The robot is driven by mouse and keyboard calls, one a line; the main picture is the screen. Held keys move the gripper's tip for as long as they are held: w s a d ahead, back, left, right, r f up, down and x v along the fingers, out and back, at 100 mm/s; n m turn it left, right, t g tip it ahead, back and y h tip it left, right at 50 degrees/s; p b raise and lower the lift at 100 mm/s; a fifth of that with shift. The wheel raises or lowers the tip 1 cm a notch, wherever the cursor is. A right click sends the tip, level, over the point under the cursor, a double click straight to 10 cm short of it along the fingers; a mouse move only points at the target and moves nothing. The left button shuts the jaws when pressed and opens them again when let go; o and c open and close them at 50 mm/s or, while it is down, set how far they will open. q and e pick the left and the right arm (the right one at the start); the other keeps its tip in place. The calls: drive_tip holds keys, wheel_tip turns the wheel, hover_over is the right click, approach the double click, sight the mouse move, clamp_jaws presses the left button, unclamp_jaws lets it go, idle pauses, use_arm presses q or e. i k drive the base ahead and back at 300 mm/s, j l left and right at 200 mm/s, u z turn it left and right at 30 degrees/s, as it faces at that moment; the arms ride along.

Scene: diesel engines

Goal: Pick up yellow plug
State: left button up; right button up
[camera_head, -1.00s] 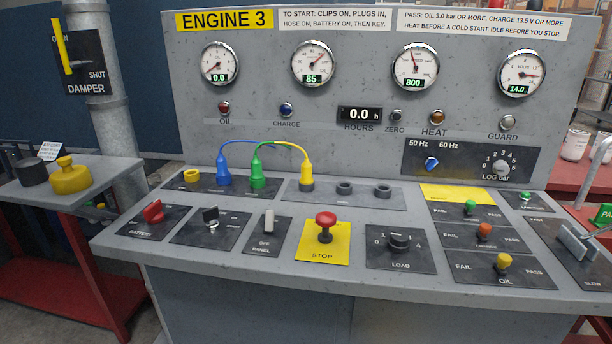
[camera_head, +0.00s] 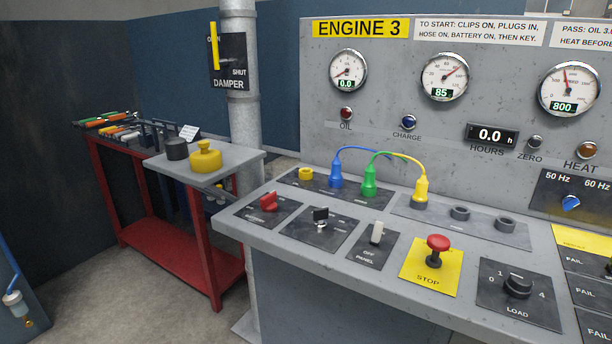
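The yellow plug (camera_head: 420,188) stands upright at the left end of the grey socket strip (camera_head: 484,228) on the console, with a yellow-green cable arching from its top to the left. The green plug (camera_head: 369,181) and blue plug (camera_head: 335,174) stand to its left on a dark panel, with a blue cable rising from the blue one. A yellow ring socket (camera_head: 306,174) left of the blue plug is empty. Two dark sockets (camera_head: 460,212) to the right of the yellow plug are empty. Neither of my grippers is in view.
The sloped console has a red stop button (camera_head: 438,243), a red battery switch (camera_head: 268,202), a key (camera_head: 321,217) and a load knob (camera_head: 518,285). Left, a small grey shelf (camera_head: 232,163) holds a yellow cap-like object (camera_head: 205,156) and a black one. Behind it stands a red tool bench (camera_head: 165,262).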

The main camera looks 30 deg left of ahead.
sight(419, 196)
drive_tip(key=i+j+z, duration=0.2)
drive_tip(key=z, duration=0.15)
drive_tip(key=i+j+z, duration=0.1)
drive_tip(key=j+z, duration=0.25)
drive_tip(key=i+j+z, duration=0.1)
drive_tip(key=j+z, duration=0.25)
